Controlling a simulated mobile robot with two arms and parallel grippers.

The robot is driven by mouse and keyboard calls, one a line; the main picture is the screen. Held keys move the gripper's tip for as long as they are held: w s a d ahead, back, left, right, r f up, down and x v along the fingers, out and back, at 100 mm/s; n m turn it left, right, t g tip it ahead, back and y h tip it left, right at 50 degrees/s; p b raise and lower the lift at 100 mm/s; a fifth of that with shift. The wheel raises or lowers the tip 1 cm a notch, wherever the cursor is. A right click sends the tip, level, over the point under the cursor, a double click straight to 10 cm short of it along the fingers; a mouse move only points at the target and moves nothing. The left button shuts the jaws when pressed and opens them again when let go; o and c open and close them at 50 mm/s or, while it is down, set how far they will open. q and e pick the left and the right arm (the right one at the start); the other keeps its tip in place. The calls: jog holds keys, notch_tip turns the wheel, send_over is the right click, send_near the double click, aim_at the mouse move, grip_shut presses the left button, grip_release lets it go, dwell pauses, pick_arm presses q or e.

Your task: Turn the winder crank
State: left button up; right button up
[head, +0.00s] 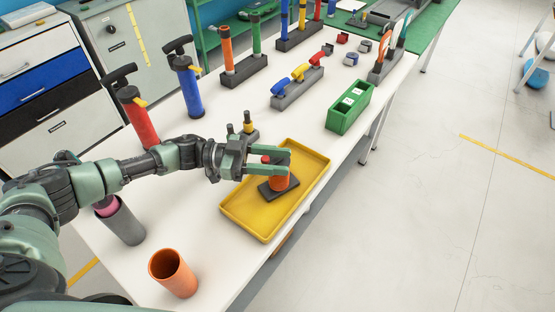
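The winder (278,183) stands in the yellow tray (262,231). It has an orange-red drum on a dark flat base. A small red part (265,159), which may be the crank knob, shows between my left gripper's fingers. My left gripper (287,161) reaches in from the left, over the top of the winder. Its two teal fingers are apart, one on the far side and one on the near side. They hide the winder's top and most of the crank, so I cannot tell whether they touch it. My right gripper is not in view.
An orange cup (173,274) and a grey cup (121,225) stand near the table's front left. Red (137,119) and blue (189,90) hand pumps stand behind my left arm. A green box (349,108) and several tool racks stand farther back.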

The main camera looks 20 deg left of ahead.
pick_arm(q)
jog(key=s+a+b, duration=0.1)
jog(key=a+b, duration=0.1)
jog(key=a, duration=0.5)
jog(key=shift+s+a+b, duration=0.2)
jog(key=shift+a+b, duration=0.1)
jog(key=shift+a, duration=0.05)
